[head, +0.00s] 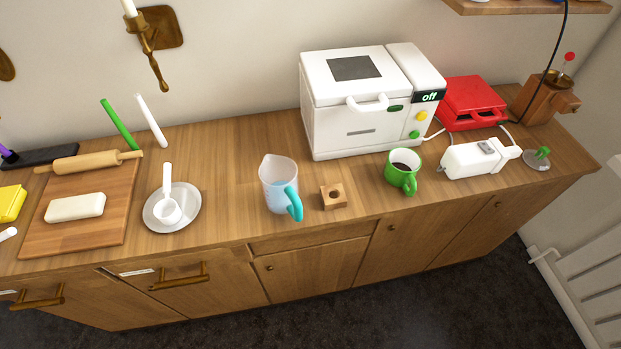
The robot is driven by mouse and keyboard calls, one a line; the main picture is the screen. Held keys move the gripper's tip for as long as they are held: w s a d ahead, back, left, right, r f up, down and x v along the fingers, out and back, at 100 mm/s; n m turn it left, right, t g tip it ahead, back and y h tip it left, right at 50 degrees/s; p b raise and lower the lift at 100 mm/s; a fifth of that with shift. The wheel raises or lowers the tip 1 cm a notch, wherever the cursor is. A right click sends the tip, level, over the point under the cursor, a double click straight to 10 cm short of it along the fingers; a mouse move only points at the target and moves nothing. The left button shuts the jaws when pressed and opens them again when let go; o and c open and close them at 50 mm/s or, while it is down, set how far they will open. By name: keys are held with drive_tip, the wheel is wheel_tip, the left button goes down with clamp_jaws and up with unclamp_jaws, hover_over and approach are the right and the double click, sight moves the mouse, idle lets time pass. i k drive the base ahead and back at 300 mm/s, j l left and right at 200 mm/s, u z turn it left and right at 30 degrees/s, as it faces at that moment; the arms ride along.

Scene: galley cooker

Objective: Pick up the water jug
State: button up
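The water jug (275,185) stands upright on the wooden counter, left of the white cooker. It is a pale translucent jug with a spout at its upper left and a turquoise handle (294,203) toward the front right. Its inside looks bluish, but I cannot tell how full it is. My gripper is not in view, and nothing touches the jug except the counter under it.
A small wooden block with a hole (334,197) sits just right of the jug. A metal plate with a white scoop (187,222) is to its left. The white cooker (350,130) reading "off" and a green mug (402,172) are to the right. The counter's front edge is close.

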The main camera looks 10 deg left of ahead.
sight(278, 175)
drive_tip(key=j+u, duration=0.2)
drive_tip(key=u, duration=0.2)
drive_tip(key=j+u, duration=0.25)
drive_tip(key=u, duration=0.15)
drive_tip(key=j+u, duration=0.25)
drive_tip(key=u, duration=0.15)
